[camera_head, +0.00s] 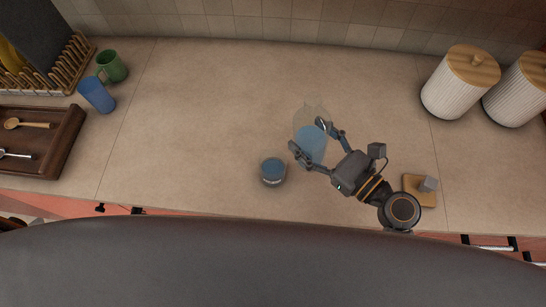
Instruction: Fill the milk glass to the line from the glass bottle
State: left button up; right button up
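A clear glass bottle (312,145) with blue liquid in its lower part is over the middle of the counter. My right gripper (317,142) comes from the lower right with a finger on each side of the bottle and appears closed on it. The bottle looks roughly upright; I cannot tell whether its base touches the counter. A small glass (272,172) stands upright on the counter to the left of the bottle, apart from it. It holds blue liquid; its fill line cannot be made out clearly. My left gripper is not in view.
A wooden block with a grey piece (427,185) lies right of my arm. Two white ribbed canisters (458,88) stand at the back right. A green mug (112,67), blue cup (97,95), dish rack and utensil tray (72,140) are left. The counter's centre-left is clear.

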jog(key=shift+a+r+m+b, duration=0.2)
jog(key=shift+a+m+b, duration=0.1)
jog(key=shift+a+b, duration=0.2)
jog(key=shift+d+r+p, duration=0.55)
jog(key=shift+d+r, duration=0.3)
jog(key=shift+d, duration=0.1)
jog(key=d+r, duration=0.1)
jog(key=d, duration=0.1)
jog(key=d+r, duration=0.2)
jog(key=shift+w+r, duration=0.1)
jog(key=shift+w, duration=0.05)
